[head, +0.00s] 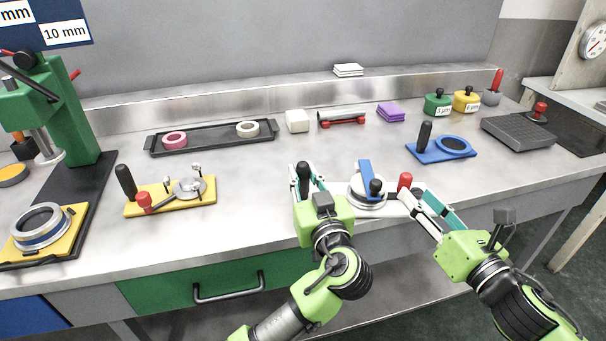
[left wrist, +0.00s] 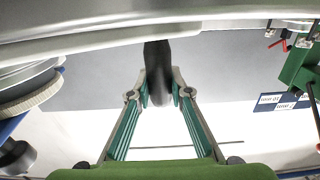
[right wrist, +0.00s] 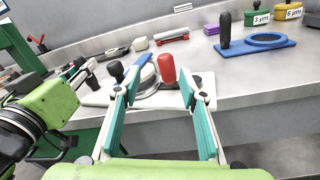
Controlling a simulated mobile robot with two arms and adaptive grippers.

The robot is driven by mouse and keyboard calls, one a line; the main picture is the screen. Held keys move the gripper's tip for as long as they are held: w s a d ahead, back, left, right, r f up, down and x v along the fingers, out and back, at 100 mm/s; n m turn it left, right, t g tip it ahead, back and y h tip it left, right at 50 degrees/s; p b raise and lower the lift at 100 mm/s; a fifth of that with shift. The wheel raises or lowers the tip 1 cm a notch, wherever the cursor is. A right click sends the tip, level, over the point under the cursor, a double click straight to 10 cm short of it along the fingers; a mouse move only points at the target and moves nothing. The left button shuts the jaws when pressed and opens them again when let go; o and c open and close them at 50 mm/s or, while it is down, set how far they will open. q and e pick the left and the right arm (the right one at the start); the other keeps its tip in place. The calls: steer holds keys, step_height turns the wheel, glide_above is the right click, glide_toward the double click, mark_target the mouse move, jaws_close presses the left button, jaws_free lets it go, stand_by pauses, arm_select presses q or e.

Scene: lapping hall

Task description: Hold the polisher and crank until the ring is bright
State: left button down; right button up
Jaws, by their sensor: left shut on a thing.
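The polisher (head: 367,203) stands on the bench front, with a white base, round grey plate, blue arm (head: 365,178) and black knob. Its round part also shows at the left of the left wrist view (left wrist: 30,98). My left gripper (head: 305,180) is shut on an upright black handle (left wrist: 158,72) at its left. The red crank handle (right wrist: 167,69) stands upright at its right. My right gripper (right wrist: 158,80) is open and empty, its fingers to either side of the red handle in the right wrist view. The ring's brightness cannot be told.
A yellow fixture (head: 171,205) stands left and a blue one (head: 440,160) right. Behind are a black tray (head: 205,143) with pink and cream rings, a white block (head: 297,121) and green and yellow pots. A green press (head: 66,115) stands far left.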

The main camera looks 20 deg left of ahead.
mark_target(410, 182)
steer(key=shift+w+a+n+g+y, duration=0.1)
steer(key=shift+w+a+n+y, duration=0.1)
steer(key=shift+w+a+n, duration=0.7)
steer(key=shift+w+a+n+g+y, duration=0.1)
steer(key=shift+w+a+n+y, duration=0.3)
steer(key=shift+w, duration=0.85)
steer(key=shift+w+a+n+g, duration=0.1)
steer(key=shift+w+a+n, duration=0.35)
steer(key=shift+w+n, duration=0.55)
steer(key=shift+c, duration=0.3)
steer(key=c, duration=0.9)
